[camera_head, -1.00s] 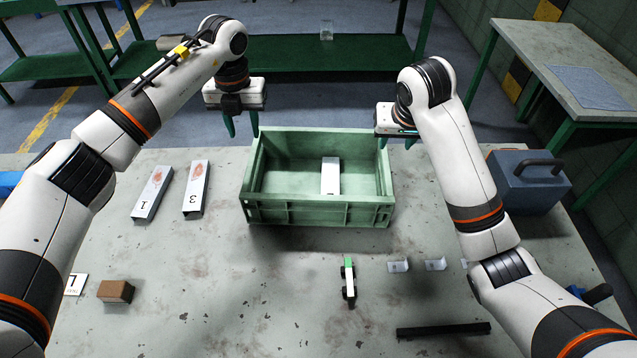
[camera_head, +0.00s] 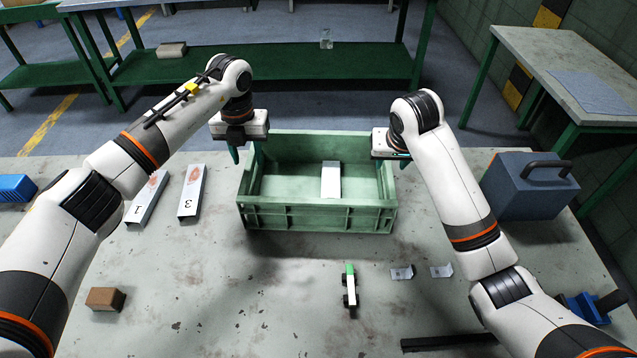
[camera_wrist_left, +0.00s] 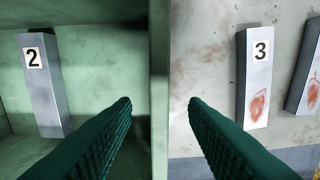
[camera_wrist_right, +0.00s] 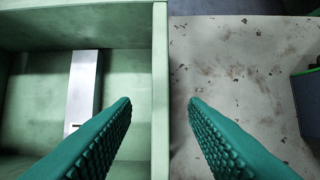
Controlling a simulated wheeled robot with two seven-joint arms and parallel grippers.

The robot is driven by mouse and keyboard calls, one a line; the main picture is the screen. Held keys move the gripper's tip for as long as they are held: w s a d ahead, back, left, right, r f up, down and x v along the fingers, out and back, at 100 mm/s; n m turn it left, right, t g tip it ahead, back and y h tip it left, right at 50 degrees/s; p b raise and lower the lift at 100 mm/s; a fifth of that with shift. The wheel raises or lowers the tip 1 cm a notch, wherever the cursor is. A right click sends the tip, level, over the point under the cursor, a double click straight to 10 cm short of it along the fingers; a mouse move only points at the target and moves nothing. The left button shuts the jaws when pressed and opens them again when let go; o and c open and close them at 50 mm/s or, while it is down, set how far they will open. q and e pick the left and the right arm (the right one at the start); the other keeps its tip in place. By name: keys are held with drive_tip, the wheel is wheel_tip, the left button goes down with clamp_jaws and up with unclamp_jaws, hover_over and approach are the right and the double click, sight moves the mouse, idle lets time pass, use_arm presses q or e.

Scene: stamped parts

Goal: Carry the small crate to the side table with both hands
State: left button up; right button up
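The small green crate (camera_head: 315,215) stands on the worn grey worktable, with a pale block numbered 2 (camera_wrist_left: 42,85) lying inside. My left gripper (camera_head: 246,155) is at the crate's left wall and my right gripper (camera_head: 391,160) is at its right wall. In the left wrist view the open fingers (camera_wrist_left: 160,102) lie either side of the wall's rim (camera_wrist_left: 159,60), with gaps showing. In the right wrist view the open fingers (camera_wrist_right: 160,102) likewise straddle the right rim (camera_wrist_right: 160,60). The side table (camera_head: 530,45) stands at the upper right.
Blocks numbered 1 (camera_head: 147,198) and 3 (camera_head: 191,192) lie left of the crate. A blue toolbox (camera_head: 525,190) stands to its right. A brown block (camera_head: 105,299), a green-and-white part (camera_head: 350,287) and small brackets (camera_head: 402,273) lie in front. The side table holds a flat blue-grey mat (camera_head: 590,90).

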sight(252, 176)
use_arm(q)
wheel_tip(252, 176, down, 8)
drive_tip(key=shift+r, duration=0.15)
use_arm(e)
drive_tip(key=x, duration=0.7)
drive_tip(key=shift+w+f, duration=0.15)
drive_tip(key=shift+f, duration=0.2)
use_arm(q)
clamp_jaws()
use_arm(e)
clamp_jaws()
use_arm(q)
drive_tip(key=shift+r, duration=0.1)
use_arm(e)
drive_tip(key=shift+r, duration=0.1)
